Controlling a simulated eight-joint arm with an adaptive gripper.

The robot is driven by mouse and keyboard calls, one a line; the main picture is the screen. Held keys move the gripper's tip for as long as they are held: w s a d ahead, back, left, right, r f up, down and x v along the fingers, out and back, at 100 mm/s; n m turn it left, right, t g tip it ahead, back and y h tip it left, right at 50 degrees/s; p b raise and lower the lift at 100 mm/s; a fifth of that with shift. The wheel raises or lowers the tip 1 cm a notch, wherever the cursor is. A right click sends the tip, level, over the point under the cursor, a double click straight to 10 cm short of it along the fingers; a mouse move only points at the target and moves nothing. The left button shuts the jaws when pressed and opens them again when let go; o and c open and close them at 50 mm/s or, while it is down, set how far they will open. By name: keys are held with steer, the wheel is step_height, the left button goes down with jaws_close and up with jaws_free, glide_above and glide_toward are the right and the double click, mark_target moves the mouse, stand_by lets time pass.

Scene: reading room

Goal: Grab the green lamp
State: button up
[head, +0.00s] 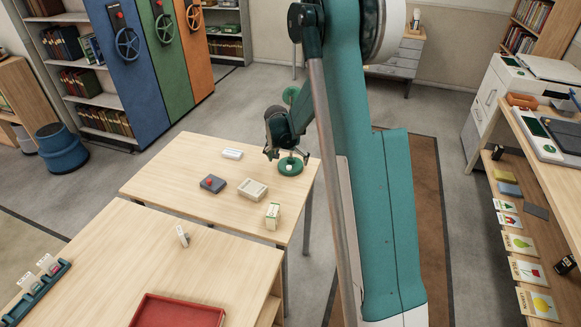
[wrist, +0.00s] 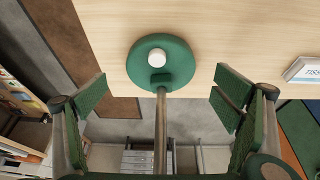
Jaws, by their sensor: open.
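The green lamp (head: 290,167) stands on the far table near its back right corner. Its round base and white knob show below my gripper (head: 287,155), and a green part shows above the arm. In the wrist view the lamp's green base (wrist: 178,65) rests on the wood, and its thin stem runs toward the camera. My gripper (wrist: 161,97) is open, with a green-padded finger on each side of the stem. Neither finger appears to touch the stem. Part of the lamp is hidden behind my arm in the head view.
On the far table (head: 150,185) are a white box (head: 232,153), a dark box with a red button (head: 212,184), a beige device (head: 253,189) and a small carton (head: 272,215). The near table holds a red tray (head: 178,312). The far table's left part is clear.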

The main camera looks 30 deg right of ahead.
mark_target(290, 164)
steer(key=shift+b+x, duration=0.4)
steer(key=shift+x, duration=2.05)
steer(key=shift+w, duration=0.1)
steer(key=shift+c, duration=0.2)
steer(key=c, duration=1.8)
